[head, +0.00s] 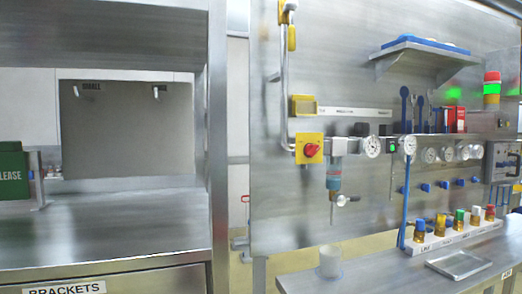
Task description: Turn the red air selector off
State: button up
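The red air selector (311,150) is a small round red knob on a yellow square plate (301,158). It is mounted on the upright metal panel, left of a round gauge (371,147). The knob is too small here to tell which way it points. A grey pipe (285,90) comes down the panel to the plate's left side. My gripper is not in view.
A metal bench (375,272) juts out below the panel, with a pale cup (330,262), a shallow metal tray (458,265) and a row of coloured-top fittings (459,223). A metal shelf unit (216,150) stands left.

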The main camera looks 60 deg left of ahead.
aim_at(311, 149)
jog(key=u, duration=1.95)
